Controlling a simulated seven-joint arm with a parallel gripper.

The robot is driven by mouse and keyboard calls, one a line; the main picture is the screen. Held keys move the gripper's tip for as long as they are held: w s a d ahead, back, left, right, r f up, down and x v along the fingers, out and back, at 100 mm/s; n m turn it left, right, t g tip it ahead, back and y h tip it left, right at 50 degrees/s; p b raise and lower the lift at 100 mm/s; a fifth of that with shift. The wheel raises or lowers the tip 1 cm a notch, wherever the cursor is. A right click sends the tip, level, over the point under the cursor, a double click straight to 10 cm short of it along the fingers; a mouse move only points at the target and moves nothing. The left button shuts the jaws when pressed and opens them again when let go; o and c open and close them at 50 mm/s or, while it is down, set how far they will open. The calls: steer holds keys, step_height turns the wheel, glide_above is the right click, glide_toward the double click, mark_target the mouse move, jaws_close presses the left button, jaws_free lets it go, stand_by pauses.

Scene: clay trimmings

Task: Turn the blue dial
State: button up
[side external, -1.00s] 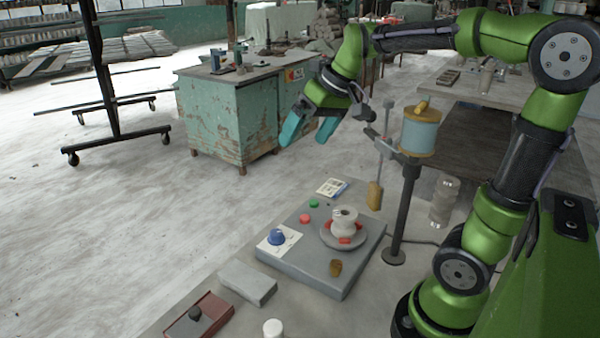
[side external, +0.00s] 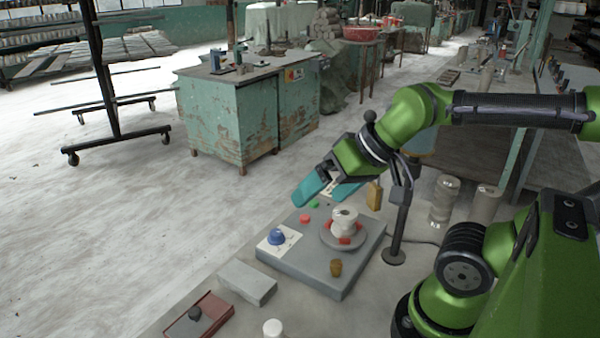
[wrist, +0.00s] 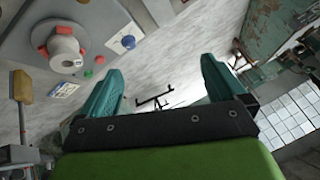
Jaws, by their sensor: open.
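The blue dial (side external: 276,237) sits on a white label plate at the left corner of a grey machine box (side external: 318,277). In the wrist view the dial (wrist: 128,41) shows at the top, on its pale plate. My gripper (side external: 322,196) has teal fingers and is open and empty. It is in the air above the far side of the box, up and to the right of the dial in the side view, and apart from it. In the wrist view the fingers (wrist: 160,80) stand wide apart with only the floor and distant furniture between them.
On the box are a red button (side external: 305,218), a green button (side external: 313,204), a white clay piece (side external: 344,222) on a round wheel with red pads, and a brown knob (side external: 336,267). A grey block (side external: 247,283) lies in front.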

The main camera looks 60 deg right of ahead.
steer(key=shift+f, duration=0.2)
steer(key=shift+c, duration=1.1)
steer(key=shift+w+f+g, duration=0.25)
steer(key=shift+w+g, duration=0.1)
steer(key=shift+w, duration=0.2)
steer(key=shift+w+f+g, duration=0.25)
steer(key=shift+w+g, duration=0.1)
steer(key=shift+w, duration=0.2)
steer(key=c, duration=0.4)
steer(key=n+g+h, duration=0.2)
steer(key=n+g, duration=0.4)
steer(key=n, duration=0.5)
glide_above(275, 231)
step_height(275, 231, down, 2)
steer(key=f, duration=0.1)
steer(key=shift+c, duration=0.2)
step_height(275, 231, down, 16)
steer(key=shift+r, duration=0.2)
steer(key=c, duration=1)
